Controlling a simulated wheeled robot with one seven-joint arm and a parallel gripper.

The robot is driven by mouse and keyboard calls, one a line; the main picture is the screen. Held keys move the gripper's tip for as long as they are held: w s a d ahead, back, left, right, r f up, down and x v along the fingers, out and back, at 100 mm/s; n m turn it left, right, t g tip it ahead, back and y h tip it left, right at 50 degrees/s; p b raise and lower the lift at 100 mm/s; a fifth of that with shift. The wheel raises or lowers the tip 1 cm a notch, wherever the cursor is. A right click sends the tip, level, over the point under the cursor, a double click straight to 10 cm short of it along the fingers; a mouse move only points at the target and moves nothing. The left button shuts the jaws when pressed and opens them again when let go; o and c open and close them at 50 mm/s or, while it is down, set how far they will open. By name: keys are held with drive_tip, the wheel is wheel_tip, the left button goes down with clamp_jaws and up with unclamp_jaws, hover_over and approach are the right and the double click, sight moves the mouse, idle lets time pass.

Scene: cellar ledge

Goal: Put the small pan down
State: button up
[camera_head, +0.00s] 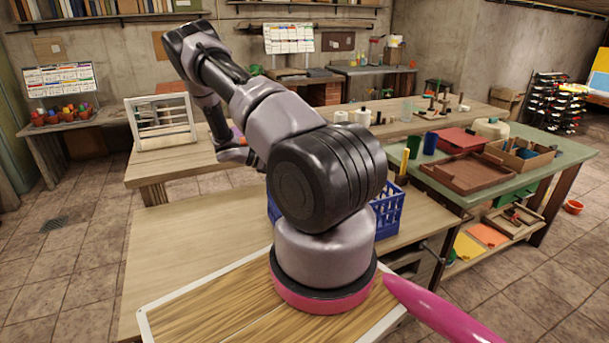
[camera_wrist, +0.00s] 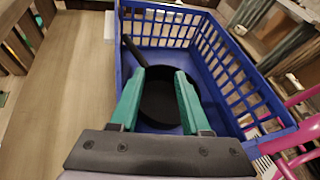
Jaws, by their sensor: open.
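The small pan (camera_wrist: 166,106) is black and round and sits inside the blue crate (camera_wrist: 258,93) in the wrist view. Its handle (camera_wrist: 133,50) points up and left toward the crate's far left corner. My gripper (camera_wrist: 161,72) has green fingers, open and apart, above the pan with one finger over each side of it. The fingers hide parts of the pan's sides, and I cannot tell whether they touch it. In the head view the blue crate (camera_head: 388,213) stands on the near table behind my arm, which hides most of it and the pan.
The near wooden table (camera_head: 190,230) is clear left of the crate. A white-framed rack (camera_head: 162,121) stands on the table behind. To the right, a green table (camera_head: 540,160) holds a brown tray (camera_head: 470,174), a wooden box (camera_head: 520,157) and cups.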

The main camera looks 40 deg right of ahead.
drive_tip(key=s+a+r+m+t+y, duration=0.25)
drive_tip(key=a+r, duration=0.35)
drive_tip(key=r, duration=0.3)
drive_tip(key=s+a+r+m+t+y, duration=0.15)
drive_tip(key=a+r+m+y, duration=0.35)
drive_tip(key=r, duration=0.5)
drive_tip(key=s+a+r+m+t+y, duration=0.1)
drive_tip(key=a+r+m+t+y, duration=0.15)
drive_tip(key=a+r, duration=0.55)
drive_tip(key=s+a+r+m+t+y, duration=0.1)
drive_tip(key=s+a+r+m+t, duration=0.2)
drive_tip(key=s+r, duration=0.4)
drive_tip(key=s+a+r+m+t+y, duration=0.2)
drive_tip(key=s+a+r+m+t, duration=0.2)
drive_tip(key=s+a+r, duration=0.3)
drive_tip(key=s+a+t, duration=0.1)
drive_tip(key=s, duration=0.2)
drive_tip(key=shift+r+m+y, duration=0.25)
drive_tip(key=shift+m+y, duration=0.05)
drive_tip(key=shift+s, duration=0.1)
